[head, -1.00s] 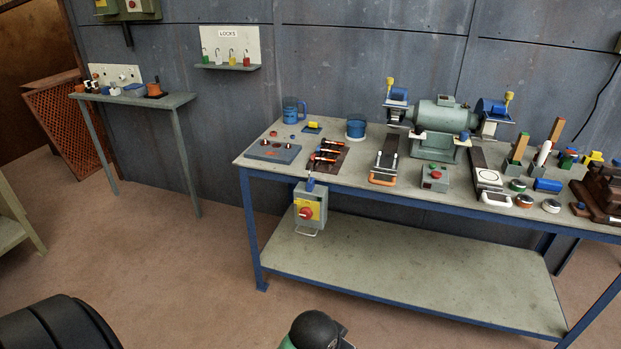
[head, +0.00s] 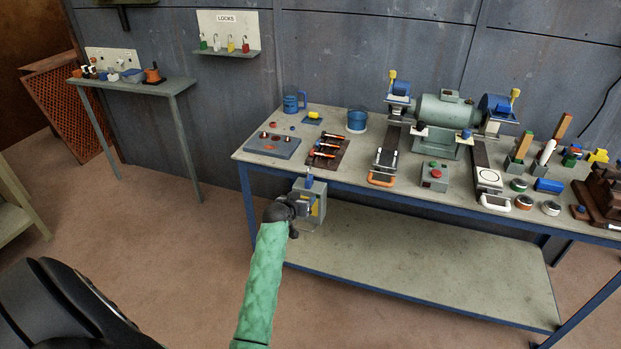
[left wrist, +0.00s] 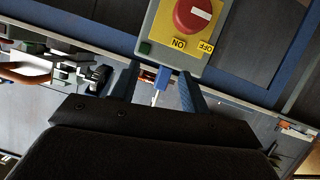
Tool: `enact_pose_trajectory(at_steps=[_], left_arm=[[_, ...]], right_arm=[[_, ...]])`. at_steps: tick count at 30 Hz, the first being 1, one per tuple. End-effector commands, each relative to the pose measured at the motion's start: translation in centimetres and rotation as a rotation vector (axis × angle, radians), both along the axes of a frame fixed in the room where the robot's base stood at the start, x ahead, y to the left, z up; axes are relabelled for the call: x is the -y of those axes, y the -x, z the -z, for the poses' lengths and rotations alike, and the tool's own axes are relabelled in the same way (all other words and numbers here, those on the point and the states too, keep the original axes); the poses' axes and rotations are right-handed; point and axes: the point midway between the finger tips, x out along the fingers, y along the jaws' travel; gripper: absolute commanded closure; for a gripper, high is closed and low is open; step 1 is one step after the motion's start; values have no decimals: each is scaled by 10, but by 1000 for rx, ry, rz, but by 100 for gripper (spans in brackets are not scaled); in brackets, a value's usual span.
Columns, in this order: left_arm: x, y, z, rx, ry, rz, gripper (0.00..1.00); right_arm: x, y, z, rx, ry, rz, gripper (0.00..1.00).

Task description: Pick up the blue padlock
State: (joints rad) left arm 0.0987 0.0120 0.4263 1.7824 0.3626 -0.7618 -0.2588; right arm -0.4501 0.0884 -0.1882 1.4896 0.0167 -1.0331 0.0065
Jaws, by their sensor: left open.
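The small blue padlock (head: 309,182) stands at the top of the grey switch box (head: 322,197) on the front of the blue-framed bench. My left gripper (head: 296,207), on the green-sleeved arm, is at the box's left front, just below the padlock, and covers part of the box and its red knob. In the left wrist view my left gripper (left wrist: 160,72) is open. Its two blue fingers straddle a small blue and white piece, seemingly the padlock (left wrist: 163,78), beside the box's edge; contact cannot be told. My right gripper is not in view.
The bench top (head: 350,172) carries a grey plate, a brown tool board (head: 327,153), a blue mug and a bench grinder (head: 440,120). A lower shelf (head: 400,270) lies under the box. A LOCKS board (head: 228,35) with other padlocks hangs on the wall.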

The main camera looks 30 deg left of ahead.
Motion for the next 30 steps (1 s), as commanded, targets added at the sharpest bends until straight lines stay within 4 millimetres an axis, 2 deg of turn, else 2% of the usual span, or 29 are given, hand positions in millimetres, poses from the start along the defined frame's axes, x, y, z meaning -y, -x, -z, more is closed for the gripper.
enact_pose_trajectory(at_steps=[3,9,12,25,30], left_arm=[[-8,-8,-3,88,-46,-20,55],[-18,-12,-26,205,-143,-53,55],[-20,-13,-32,224,-181,-56,55],[-26,-43,-28,218,-189,-52,55],[-28,-57,-26,218,-188,-51,55]], right_arm=[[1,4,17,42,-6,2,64],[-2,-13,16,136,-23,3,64],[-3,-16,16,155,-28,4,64],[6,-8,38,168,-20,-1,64],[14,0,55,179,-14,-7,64]])
